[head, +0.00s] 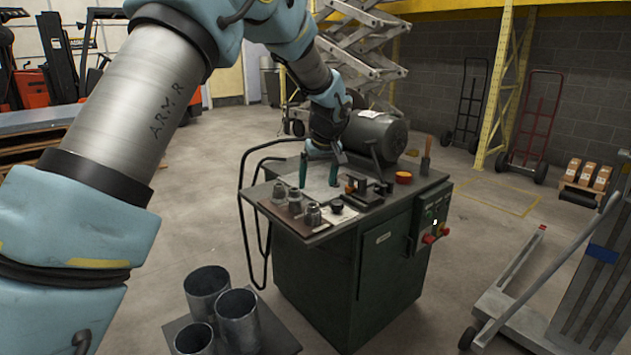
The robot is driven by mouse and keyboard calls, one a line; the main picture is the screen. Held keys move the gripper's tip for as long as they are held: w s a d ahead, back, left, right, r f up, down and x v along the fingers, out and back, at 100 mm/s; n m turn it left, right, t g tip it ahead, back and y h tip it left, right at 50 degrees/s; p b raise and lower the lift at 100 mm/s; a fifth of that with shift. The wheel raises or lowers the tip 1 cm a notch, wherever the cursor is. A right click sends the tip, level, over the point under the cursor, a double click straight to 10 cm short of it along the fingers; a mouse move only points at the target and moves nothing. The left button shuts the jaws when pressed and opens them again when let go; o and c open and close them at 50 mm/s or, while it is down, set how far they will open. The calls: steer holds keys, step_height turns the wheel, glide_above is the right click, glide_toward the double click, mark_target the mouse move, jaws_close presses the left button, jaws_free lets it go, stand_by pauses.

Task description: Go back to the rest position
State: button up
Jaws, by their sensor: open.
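My arm reaches from the left foreground up and over toward the green machine (345,270). My gripper (320,172) is at the far end of the arm, over the machine's top at its back left. Its two green-tipped fingers are spread, one on each side of a light sheet or plate on the top. I see nothing held between them. Whether the fingertips touch the top cannot be told at this size.
A grey motor drum (375,135) stands just behind my gripper. Several metal fittings (295,203) and a small clamp-like tool (362,188) are on the machine top. Open metal ducts (237,318) stand in front. A grey cart (545,290) is at right.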

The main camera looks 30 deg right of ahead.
steer(key=a+r+g, duration=0.1)
steer(key=a+g, duration=0.1)
steer(key=a, duration=2.1)
steer(key=s+a, duration=0.7)
steer(key=a, duration=0.3)
steer(key=s+a+f+g+p, duration=0.1)
steer(key=s+a, duration=0.7)
steer(key=a, duration=0.3)
steer(key=shift+s+f+n+y, duration=0.3)
